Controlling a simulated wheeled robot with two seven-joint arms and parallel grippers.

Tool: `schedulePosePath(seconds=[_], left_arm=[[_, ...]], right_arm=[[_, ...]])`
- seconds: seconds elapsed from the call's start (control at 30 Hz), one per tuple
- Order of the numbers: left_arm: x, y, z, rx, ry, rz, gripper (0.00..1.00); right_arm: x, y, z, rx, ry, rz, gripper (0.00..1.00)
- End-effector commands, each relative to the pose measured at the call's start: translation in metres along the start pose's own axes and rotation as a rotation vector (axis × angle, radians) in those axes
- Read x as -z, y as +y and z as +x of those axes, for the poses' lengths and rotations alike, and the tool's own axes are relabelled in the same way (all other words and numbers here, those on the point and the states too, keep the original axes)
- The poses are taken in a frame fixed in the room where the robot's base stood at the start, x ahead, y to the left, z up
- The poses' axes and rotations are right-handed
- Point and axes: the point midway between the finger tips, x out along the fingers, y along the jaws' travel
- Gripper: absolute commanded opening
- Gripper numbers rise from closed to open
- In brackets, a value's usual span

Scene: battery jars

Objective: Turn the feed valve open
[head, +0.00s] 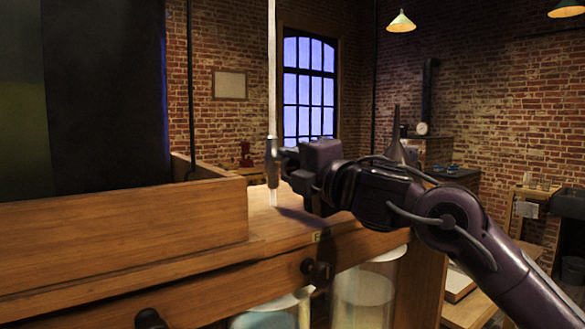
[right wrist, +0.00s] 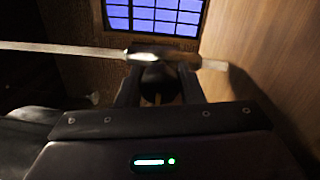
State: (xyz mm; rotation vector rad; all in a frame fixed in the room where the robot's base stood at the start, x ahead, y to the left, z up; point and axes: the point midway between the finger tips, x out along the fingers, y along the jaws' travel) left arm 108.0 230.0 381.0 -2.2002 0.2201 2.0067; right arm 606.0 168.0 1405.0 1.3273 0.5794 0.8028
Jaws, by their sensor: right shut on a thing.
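The feed valve (head: 273,162) is a metal body on a thin upright pale pipe (head: 272,70), whose lower end reaches the wooden top. My right gripper (head: 287,160) comes from the right and is at the valve's side. In the right wrist view the valve body (right wrist: 165,51) lies across the picture with the pipe. There the right gripper (right wrist: 160,88) is shut on a dark handle (right wrist: 157,77) below the body, one finger on each side. The handle's exact angle is hard to tell. My left gripper is not in view.
A wooden board (head: 130,230) stands along the left of the wooden top (head: 300,235). Dark knobs (head: 316,270) stick out from the front below. Glass jars (head: 362,295) stand under the top. Side benches (head: 535,190) are at the right, against brick walls.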

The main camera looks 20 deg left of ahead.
Motion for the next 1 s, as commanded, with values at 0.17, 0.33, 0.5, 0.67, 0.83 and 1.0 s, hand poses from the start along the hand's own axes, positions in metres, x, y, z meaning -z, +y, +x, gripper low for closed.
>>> schedulePosePath(seconds=[0.17, 0.33, 0.5, 0.67, 0.83, 1.0], left_arm=[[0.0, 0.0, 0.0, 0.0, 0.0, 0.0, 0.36], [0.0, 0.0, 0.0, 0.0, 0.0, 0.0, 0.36], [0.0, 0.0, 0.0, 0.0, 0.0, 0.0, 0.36], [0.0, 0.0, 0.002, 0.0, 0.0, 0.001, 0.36], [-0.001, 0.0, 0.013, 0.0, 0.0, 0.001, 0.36], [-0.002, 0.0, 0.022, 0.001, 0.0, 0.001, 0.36]], right_arm=[[-0.001, 0.003, -0.001, -0.006, -0.002, 0.0, 0.11], [-0.001, 0.003, -0.001, -0.005, -0.002, 0.0, 0.54], [-0.001, 0.001, 0.0, -0.002, -0.001, 0.001, 0.54], [-0.001, 0.0, -0.003, -0.002, -0.001, 0.001, 0.54], [-0.001, -0.003, -0.026, -0.003, -0.002, -0.001, 0.54], [-0.001, -0.002, -0.055, -0.003, -0.003, -0.002, 0.54]])
